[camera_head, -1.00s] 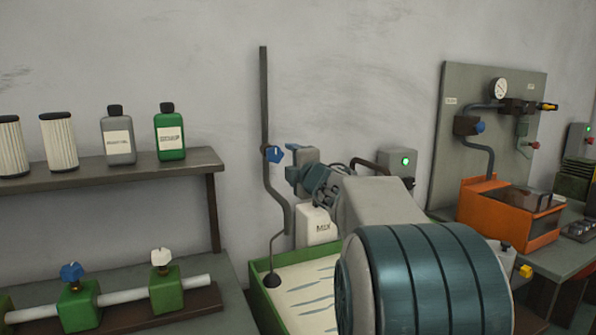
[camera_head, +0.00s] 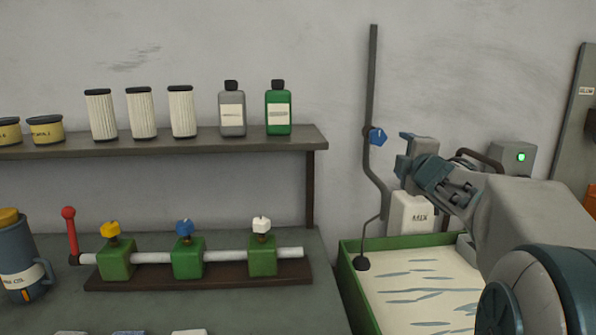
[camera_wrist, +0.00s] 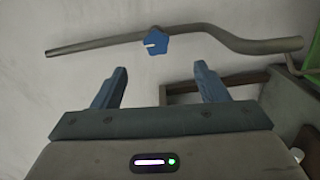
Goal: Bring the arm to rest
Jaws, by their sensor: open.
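My arm reaches in from the right of the head view, over the green-rimmed tray. My gripper (camera_head: 402,150) points left, toward the grey pipe (camera_head: 371,85) with its blue knob (camera_head: 377,136). In the wrist view my gripper (camera_wrist: 157,78) shows two blue fingers spread wide with nothing between them. The blue knob (camera_wrist: 155,41) lies beyond the fingertips, on the pipe (camera_wrist: 100,47), and is apart from them.
The green tray (camera_head: 352,295) of pale liquid stands below my arm, with a white MIX container (camera_head: 412,212) behind. Left are a bench with a valve manifold (camera_head: 187,258), a red lever (camera_head: 70,232), a blue jug (camera_head: 22,262), and a shelf (camera_head: 180,142) of filters and bottles.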

